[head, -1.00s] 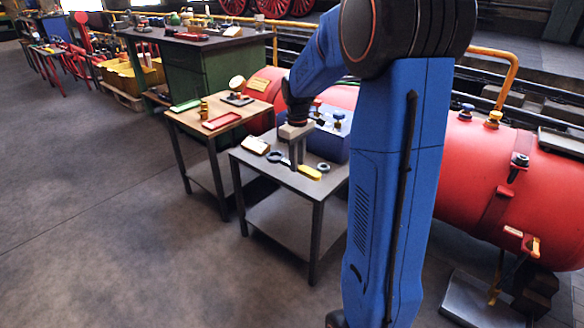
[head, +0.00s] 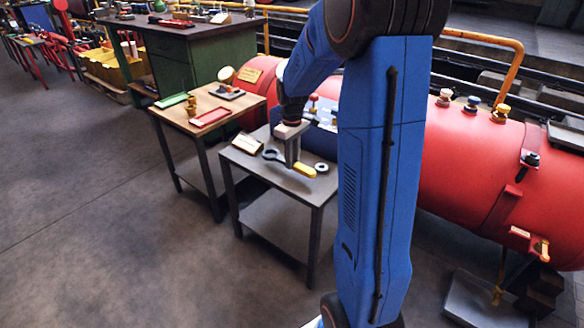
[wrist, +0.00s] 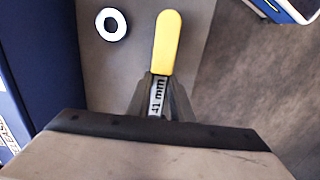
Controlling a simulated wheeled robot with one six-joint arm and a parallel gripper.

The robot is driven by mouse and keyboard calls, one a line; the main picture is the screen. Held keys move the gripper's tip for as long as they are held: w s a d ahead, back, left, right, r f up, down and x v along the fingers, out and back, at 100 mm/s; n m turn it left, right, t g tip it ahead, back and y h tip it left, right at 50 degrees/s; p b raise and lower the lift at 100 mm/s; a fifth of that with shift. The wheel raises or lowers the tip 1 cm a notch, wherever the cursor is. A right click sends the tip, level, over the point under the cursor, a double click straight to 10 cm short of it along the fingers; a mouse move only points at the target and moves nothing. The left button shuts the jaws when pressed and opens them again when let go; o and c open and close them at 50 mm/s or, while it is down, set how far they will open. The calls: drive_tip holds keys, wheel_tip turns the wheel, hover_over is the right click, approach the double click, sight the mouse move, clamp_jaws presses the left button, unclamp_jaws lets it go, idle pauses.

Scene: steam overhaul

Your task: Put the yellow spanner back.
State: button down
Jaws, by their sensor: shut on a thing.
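The yellow spanner has a yellow handle (head: 305,170) and a dark ring end at the other side of the fingers. In the wrist view its yellow handle (wrist: 166,42) points away from my gripper, and its grey shank reads "41 mm". My gripper (wrist: 158,98) is shut on the shank. In the head view my gripper (head: 292,162) points down over the small grey table (head: 270,180). The spanner is at or close above the tabletop; I cannot tell whether it touches. The ring end is hidden in the wrist view.
A white ring (head: 322,167) lies on the table right of the handle. A cream card (head: 247,144) stands at the left edge. A blue case (head: 322,142) is at the back. A wooden table (head: 185,120) with trays stands left; a red boiler (head: 460,165) lies right.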

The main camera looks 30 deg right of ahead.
drive_tip(key=shift+f, duration=1.8)
drive_tip(key=c, duration=1.6)
unclamp_jaws()
drive_tip(key=shift+f, duration=0.15)
drive_tip(key=shift+o, duration=0.2)
wheel_tip(320, 180, up, 12)
drive_tip(key=s+a+r+m+t, duration=0.1)
drive_tip(key=s+a+r, duration=0.2)
drive_tip(key=s+a, duration=0.3)
drive_tip(key=s+a+r+m+t, duration=0.1)
drive_tip(key=s+a+r, duration=0.3)
drive_tip(key=s, duration=0.4)
drive_tip(key=s+a+f+m+t, duration=0.1)
drive_tip(key=s+a, duration=0.2)
drive_tip(key=s, duration=0.5)
drive_tip(key=s+a+f+m+t, duration=0.1)
drive_tip(key=s+a, duration=0.2)
drive_tip(key=s, duration=0.5)
drive_tip(key=shift+s+f+t, duration=0.15)
drive_tip(key=shift+f+t, duration=0.05)
drive_tip(key=shift+t, duration=0.2)
